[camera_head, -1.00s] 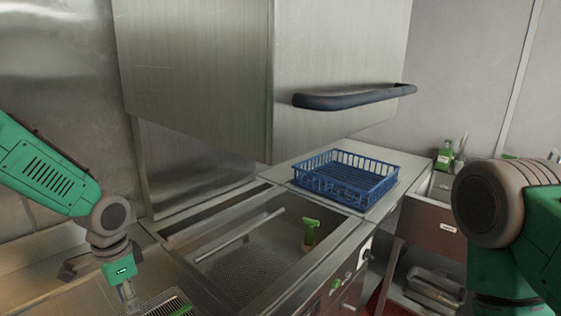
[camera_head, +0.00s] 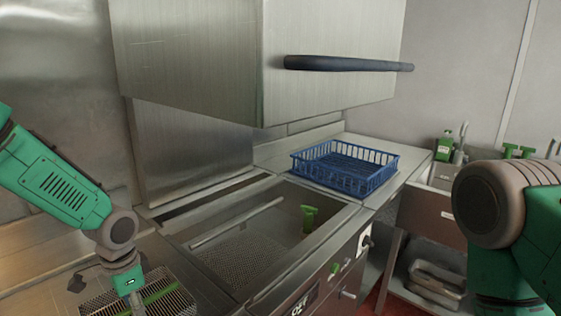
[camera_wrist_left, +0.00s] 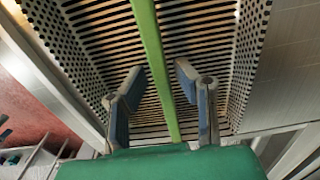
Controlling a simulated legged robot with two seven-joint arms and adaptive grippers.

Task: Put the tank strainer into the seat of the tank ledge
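The tank strainer (camera_head: 170,298) is a slotted metal basket with perforated sides, at the lower left in the head view. A green bar handle (camera_wrist_left: 152,50) runs across its top. My left gripper (camera_wrist_left: 160,75) is open, with a finger on either side of the bar and gaps between them. In the head view my left wrist is beside the strainer and its fingertips are hidden. The open tank (camera_head: 325,258) is in the middle, with a perforated floor and a metal rail (camera_head: 237,222) inside. I cannot make out the ledge seat clearly. My right gripper is out of view.
A green-handled piece (camera_head: 309,217) stands inside the tank. A blue rack (camera_head: 345,168) sits on the counter behind it. A large metal hood (camera_head: 190,60) with a dark handle bar (camera_head: 340,64) hangs above. Green bottles (camera_head: 444,146) stand at the right.

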